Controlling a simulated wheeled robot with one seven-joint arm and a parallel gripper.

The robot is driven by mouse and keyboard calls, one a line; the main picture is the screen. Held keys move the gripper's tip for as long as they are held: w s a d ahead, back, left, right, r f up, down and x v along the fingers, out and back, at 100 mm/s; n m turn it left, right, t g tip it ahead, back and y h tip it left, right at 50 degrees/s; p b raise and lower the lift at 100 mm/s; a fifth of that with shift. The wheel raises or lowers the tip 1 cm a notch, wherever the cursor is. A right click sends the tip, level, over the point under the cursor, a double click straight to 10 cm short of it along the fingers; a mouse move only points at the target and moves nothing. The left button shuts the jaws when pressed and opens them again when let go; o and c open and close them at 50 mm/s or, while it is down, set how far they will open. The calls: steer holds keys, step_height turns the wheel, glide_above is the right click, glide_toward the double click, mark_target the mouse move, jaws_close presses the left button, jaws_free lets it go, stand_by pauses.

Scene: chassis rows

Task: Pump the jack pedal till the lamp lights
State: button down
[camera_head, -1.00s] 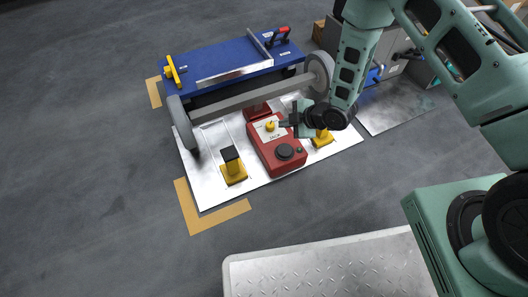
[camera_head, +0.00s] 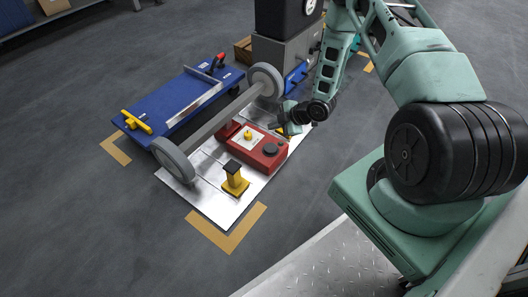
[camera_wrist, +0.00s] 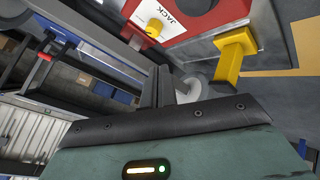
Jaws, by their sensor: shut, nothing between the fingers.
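The red jack (camera_head: 258,153) stands on a bright metal floor plate. In the wrist view the red jack body (camera_wrist: 195,15), the label reading JACK and the yellow knob (camera_wrist: 153,29) show at the top. My gripper (camera_head: 275,126) is shut and empty, low beside the jack's far right side. Its dark fingers show in the wrist view (camera_wrist: 157,85). I cannot make out the lamp's state.
A grey axle with two wheels (camera_head: 173,160) lies behind the jack. A blue chassis panel (camera_head: 178,97) lies behind. Grey floor in front is free.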

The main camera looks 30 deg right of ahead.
steer(key=shift+f, duration=0.1)
steer(key=b, duration=0.6)
glide_above(270, 147)
steer(key=s, duration=0.1)
steer(key=f, duration=0.7)
steer(key=shift+s+d+f, duration=0.1)
steer(key=shift+d+f, duration=0.1)
steer(key=shift+d, duration=0.15)
steer(key=shift+f+b, duration=0.45)
steer(key=shift+f, duration=0.2)
stand_by(0.6)
steer(key=shift+f, duration=0.4)
steer(key=shift+f+b, duration=0.7)
steer(key=shift+f, duration=0.35)
stand_by(0.9)
steer(key=shift+r, duration=0.1)
steer(key=shift+r+p, duration=1.25)
steer(key=shift+r, duration=0.15)
